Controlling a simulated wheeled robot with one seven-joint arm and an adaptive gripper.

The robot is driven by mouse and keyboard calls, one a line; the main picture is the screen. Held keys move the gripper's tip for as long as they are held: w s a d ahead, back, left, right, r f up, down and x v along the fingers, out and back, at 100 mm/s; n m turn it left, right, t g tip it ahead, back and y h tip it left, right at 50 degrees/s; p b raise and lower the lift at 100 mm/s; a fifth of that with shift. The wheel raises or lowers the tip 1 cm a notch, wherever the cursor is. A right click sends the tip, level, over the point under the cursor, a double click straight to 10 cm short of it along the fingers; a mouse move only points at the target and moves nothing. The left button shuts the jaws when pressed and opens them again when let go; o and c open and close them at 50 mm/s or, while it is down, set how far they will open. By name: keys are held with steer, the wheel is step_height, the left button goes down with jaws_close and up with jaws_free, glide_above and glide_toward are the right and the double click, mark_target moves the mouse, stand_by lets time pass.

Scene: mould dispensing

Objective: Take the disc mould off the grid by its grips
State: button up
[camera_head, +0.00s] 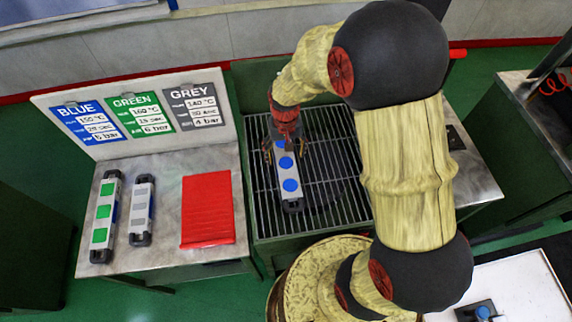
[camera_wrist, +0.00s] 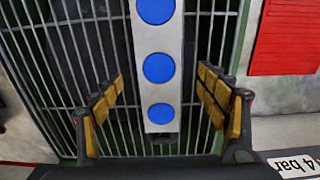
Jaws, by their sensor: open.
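The disc mould (camera_head: 289,180) is a pale grey bar with blue discs and dark grips at its ends. It lies on the metal grid (camera_head: 335,165), lengthwise to the bars. In the wrist view the disc mould (camera_wrist: 158,95) runs down the middle, with a dark grip at its near end. My gripper (camera_head: 281,150) is above the far part of the mould in the head view. In the wrist view my gripper (camera_wrist: 165,105) is open, its yellow-padded fingers apart on either side of the mould with gaps. The mould's far end is hidden by my gripper in the head view.
Left of the grid, a side table holds a mould with green squares (camera_head: 102,222), a mould with grey inserts (camera_head: 142,208) and a red ribbed mat (camera_head: 207,209). A board with blue, green and grey cards (camera_head: 140,115) stands behind them. The grid's right part looks clear.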

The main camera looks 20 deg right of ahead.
mark_target(286, 162)
steer(key=f, duration=0.3)
steer(key=shift+s+b, duration=0.2)
steer(key=shift+b, duration=0.1)
steer(key=shift+f, duration=0.45)
steer(key=shift+c, duration=1.4)
steer(key=shift+w+r, duration=0.1)
jaws_close()
